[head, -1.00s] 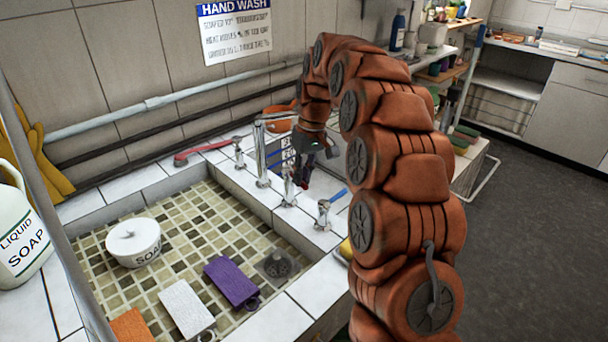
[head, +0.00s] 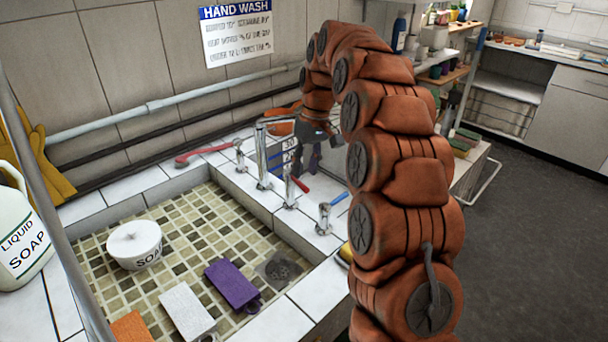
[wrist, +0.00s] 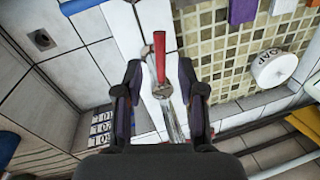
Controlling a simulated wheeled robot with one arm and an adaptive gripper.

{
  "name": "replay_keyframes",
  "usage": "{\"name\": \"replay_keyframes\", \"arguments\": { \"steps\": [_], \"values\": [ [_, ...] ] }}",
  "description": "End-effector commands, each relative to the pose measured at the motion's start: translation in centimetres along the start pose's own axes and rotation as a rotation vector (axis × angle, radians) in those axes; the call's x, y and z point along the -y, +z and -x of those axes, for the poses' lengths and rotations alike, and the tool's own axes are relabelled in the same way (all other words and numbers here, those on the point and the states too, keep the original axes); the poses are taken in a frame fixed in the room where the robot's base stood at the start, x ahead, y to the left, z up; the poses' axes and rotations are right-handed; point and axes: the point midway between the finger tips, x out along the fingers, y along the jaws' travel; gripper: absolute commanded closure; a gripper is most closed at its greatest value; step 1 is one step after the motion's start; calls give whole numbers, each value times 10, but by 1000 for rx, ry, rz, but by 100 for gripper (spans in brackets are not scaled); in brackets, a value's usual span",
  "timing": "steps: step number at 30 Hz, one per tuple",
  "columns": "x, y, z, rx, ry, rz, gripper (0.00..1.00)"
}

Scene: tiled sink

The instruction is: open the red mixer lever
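The red mixer lever (head: 301,185) sits on a chrome tap body (head: 290,193) at the sink's back right edge, beside the tall spout (head: 262,155).
A blue-handled tap (head: 324,215) stands right of the red one. A long red-handled item (head: 200,152) lies left of the spout near another tap (head: 239,152). Pipes (head: 180,97) run along the wall.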

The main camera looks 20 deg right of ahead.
Motion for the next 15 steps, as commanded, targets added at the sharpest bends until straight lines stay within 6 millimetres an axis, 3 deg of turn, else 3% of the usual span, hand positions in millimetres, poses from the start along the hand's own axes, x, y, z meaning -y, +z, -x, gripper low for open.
{"name": "replay_keyframes", "arguments": {
  "steps": [6,15],
  "values": [
    [0,-1,24,-1,1,0,61],
    [0,0,39,2,0,0,61]
  ]
}}
